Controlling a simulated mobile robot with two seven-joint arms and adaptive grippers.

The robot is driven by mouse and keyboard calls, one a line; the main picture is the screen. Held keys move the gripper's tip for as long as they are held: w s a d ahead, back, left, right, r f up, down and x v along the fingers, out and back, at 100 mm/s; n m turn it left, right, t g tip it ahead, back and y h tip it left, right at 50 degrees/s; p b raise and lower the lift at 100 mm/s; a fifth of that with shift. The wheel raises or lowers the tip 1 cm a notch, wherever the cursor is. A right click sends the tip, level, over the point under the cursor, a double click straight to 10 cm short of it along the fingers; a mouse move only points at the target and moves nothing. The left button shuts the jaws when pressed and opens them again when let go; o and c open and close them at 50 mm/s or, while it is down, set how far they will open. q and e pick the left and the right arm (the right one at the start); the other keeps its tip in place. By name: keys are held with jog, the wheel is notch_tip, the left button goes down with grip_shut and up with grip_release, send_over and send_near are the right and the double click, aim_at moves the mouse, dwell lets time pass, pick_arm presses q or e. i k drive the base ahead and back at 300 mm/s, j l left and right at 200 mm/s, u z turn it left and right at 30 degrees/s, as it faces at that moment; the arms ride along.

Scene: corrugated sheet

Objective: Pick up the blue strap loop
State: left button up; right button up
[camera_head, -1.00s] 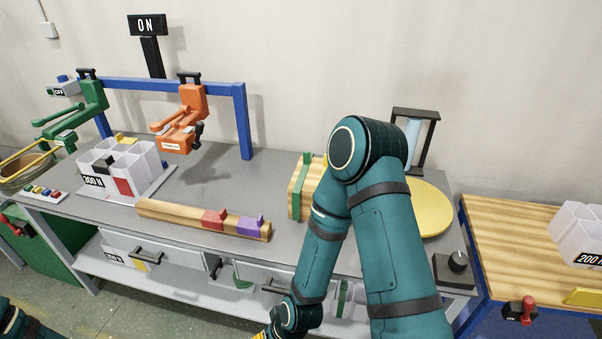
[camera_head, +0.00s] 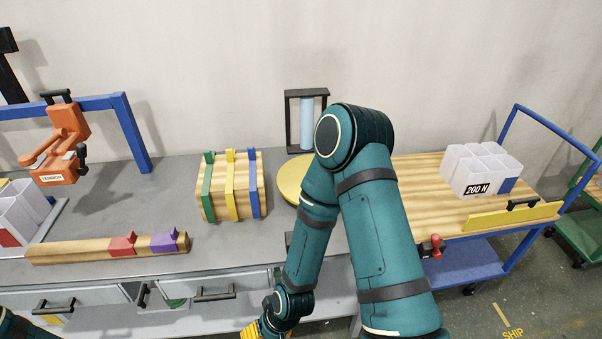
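The blue strap loop (camera_head: 253,184) runs upright around the right part of a tan striped bundle (camera_head: 217,190) on the grey bench. A yellow strap (camera_head: 231,186) and a green strap (camera_head: 207,188) go around the same bundle to its left. My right arm comes in from the lower right, and its gripper (camera_head: 258,331) shows only as a yellow part at the bottom edge, below and apart from the bundle. Its fingertips are cut off. Of my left arm only a piece shows at the lower left corner; its gripper is out of view.
A yellow round plate (camera_head: 295,180) and a black frame with a light blue roll (camera_head: 307,124) stand right of the bundle. A wooden bar (camera_head: 75,250) with red and purple clips lies front left. A cart (camera_head: 430,172) carries a white bin (camera_head: 480,168).

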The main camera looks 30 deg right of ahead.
aim_at(251, 149)
jog(key=z, duration=0.6)
jog(key=u, duration=1.5)
jog(key=z, duration=1.5)
